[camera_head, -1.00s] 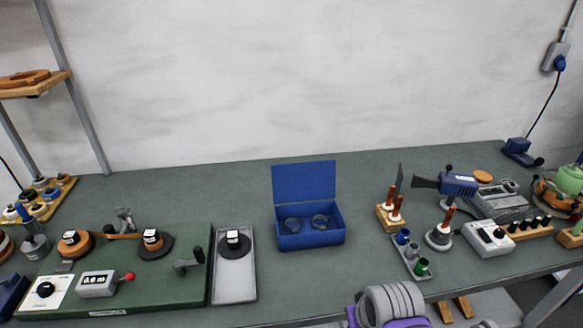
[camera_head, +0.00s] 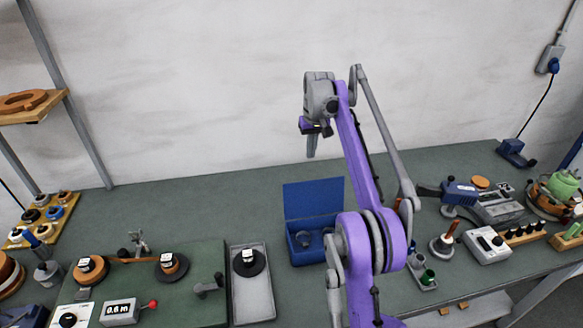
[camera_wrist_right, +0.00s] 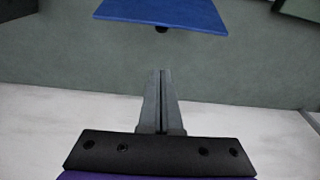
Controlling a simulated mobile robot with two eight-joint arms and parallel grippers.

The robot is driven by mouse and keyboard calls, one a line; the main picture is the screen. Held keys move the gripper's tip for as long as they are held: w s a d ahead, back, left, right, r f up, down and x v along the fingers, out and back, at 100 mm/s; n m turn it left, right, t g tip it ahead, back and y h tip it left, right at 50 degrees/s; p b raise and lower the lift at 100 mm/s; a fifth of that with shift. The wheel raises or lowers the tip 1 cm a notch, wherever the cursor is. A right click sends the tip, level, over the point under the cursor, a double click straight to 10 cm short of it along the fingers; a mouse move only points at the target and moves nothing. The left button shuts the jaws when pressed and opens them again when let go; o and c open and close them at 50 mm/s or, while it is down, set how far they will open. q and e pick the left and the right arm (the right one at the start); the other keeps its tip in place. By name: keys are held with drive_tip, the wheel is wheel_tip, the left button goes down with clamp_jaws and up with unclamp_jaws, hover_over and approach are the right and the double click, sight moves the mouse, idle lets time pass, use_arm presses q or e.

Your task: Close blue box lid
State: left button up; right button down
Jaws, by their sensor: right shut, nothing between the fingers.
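The blue box (camera_head: 302,257) stands on the bench with its lid (camera_head: 312,198) raised upright at the back. Round items show inside the box. My arm hides the box's right part. In the right wrist view a blue panel, the lid (camera_wrist_right: 165,12), shows at the top edge. My right gripper (camera_head: 311,152) is high above and behind the box, pointing down in front of the wall. In the wrist view its fingers (camera_wrist_right: 163,75) are together and empty, apart from the lid. My left gripper is not in view.
A grey tray (camera_head: 254,295) with a black spool lies left of the box. A green winding board (camera_head: 195,308) is further left. The bench behind the box is clear.

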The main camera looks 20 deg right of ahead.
sight(314, 196)
wheel_tip(314, 196, down, 11)
drive_tip(key=w+b, duration=0.2)
drive_tip(key=w, duration=0.1)
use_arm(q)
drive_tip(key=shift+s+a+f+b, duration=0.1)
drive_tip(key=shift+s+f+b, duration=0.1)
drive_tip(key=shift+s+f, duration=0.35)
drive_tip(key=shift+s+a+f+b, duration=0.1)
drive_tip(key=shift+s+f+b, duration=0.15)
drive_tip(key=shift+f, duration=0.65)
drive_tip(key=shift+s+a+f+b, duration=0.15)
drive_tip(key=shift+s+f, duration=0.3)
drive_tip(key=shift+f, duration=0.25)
use_arm(e)
drive_tip(key=shift+s+a+r, duration=0.1)
drive_tip(key=shift+s+r, duration=0.25)
drive_tip(key=shift+s, duration=0.35)
drive_tip(key=shift+s+d+r, duration=0.1)
drive_tip(key=shift+s+r, duration=0.2)
drive_tip(key=shift+s, duration=0.4)
drive_tip(key=shift+s+a+r, duration=0.1)
drive_tip(key=shift+s+r, duration=0.25)
drive_tip(key=shift+s, duration=0.35)
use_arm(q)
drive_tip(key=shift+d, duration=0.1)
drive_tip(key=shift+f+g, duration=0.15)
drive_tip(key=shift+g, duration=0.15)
use_arm(e)
drive_tip(key=shift+s+a, duration=0.1)
